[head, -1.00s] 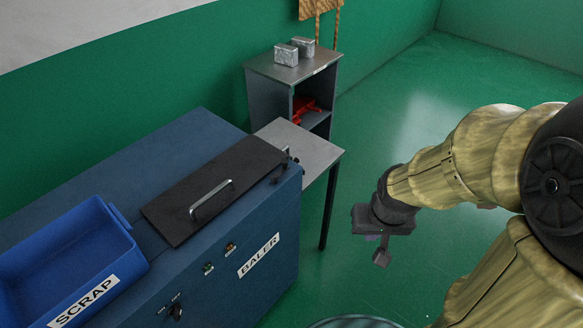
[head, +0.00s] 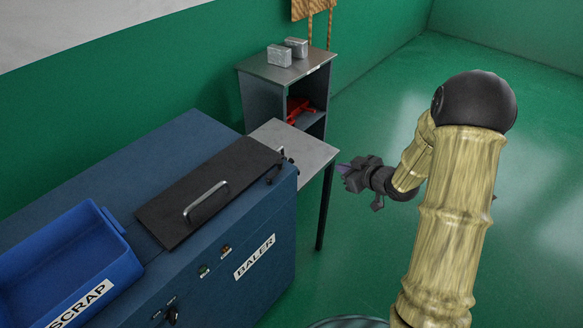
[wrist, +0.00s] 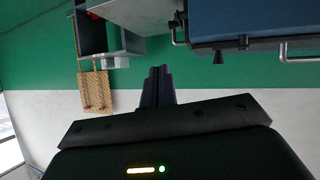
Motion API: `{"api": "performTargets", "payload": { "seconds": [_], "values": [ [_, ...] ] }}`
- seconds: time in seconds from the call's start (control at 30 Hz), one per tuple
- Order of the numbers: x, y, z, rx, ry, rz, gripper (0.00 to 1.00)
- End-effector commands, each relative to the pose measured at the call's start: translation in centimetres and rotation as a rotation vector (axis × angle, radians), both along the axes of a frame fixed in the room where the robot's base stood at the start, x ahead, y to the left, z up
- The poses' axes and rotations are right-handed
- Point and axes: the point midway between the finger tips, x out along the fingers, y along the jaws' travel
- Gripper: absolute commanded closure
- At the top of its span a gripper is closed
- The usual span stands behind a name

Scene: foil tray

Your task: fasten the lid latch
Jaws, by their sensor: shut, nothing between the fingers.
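The dark flat lid (head: 190,205) with a grey bar handle (head: 206,202) lies closed on top of the blue baler (head: 255,215). Small dark latch parts (head: 280,165) show at the lid's right end; they are too small to tell whether they are fastened. My gripper (head: 344,171) is in the air to the right of the baler, beyond the grey side shelf's edge, apart from the latch. In the wrist view its fingers (wrist: 158,86) are together and hold nothing. The baler's blue body (wrist: 245,20) shows upside down there, upper right, with dark fittings (wrist: 220,56) along its edge.
A grey side shelf (head: 300,147) juts from the baler's right end. Behind it stands a grey cabinet (head: 262,95) with two metallic blocks on top and something red inside. A blue scrap bin (head: 65,260) sits at left. The green floor at right is open.

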Motion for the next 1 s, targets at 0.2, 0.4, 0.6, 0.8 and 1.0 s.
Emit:
{"api": "performTargets", "payload": {
  "seconds": [0.2, 0.4, 0.6, 0.8, 1.0],
  "values": [
    [-1.1, 2.1, -2.4, 0.277, -0.139, 0.274, 1.00],
    [-3.3, 2.6, -2.7, 0.460, -0.200, 0.420, 1.00],
    [-3.6, 2.6, -2.6, 0.483, -0.210, 0.439, 1.00],
    [-3.5, 2.7, -2.6, 0.480, -0.209, 0.438, 1.00],
    [-2.9, 4.1, -2.5, 0.480, -0.207, 0.440, 1.00]
  ]
}}
